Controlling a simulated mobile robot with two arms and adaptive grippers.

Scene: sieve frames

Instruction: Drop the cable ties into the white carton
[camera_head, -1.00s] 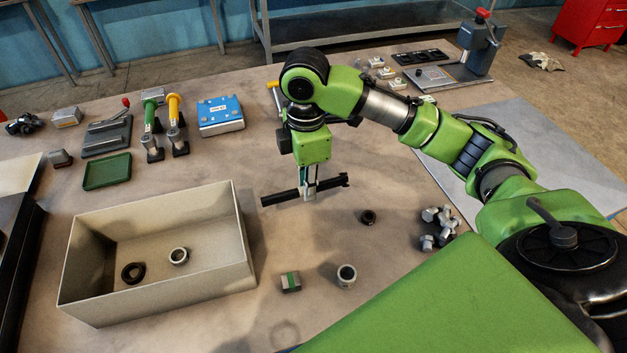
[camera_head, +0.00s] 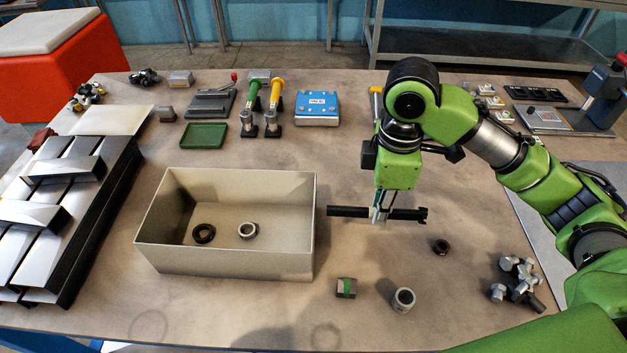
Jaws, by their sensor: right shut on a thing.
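The white carton (camera_head: 225,262) is an open, off-white box on the left middle of the table. A dark ring (camera_head: 204,233) and a silver ring (camera_head: 248,231) lie on its floor. My right gripper (camera_head: 379,214) points down and is shut on a black bar-shaped bundle, which looks like the cable ties (camera_head: 348,211). The bundle is held level above the table, just to the right of the carton, its left end near the carton's right wall. My left gripper is not in view.
A green-striped block (camera_head: 346,288), a silver ring (camera_head: 403,300) and a dark nut (camera_head: 441,247) lie right of the carton. Several metal fittings (camera_head: 517,280) sit further right. A green tray (camera_head: 204,136) and a blue box (camera_head: 317,109) stand behind. Metal bars (camera_head: 60,215) are stacked at left.

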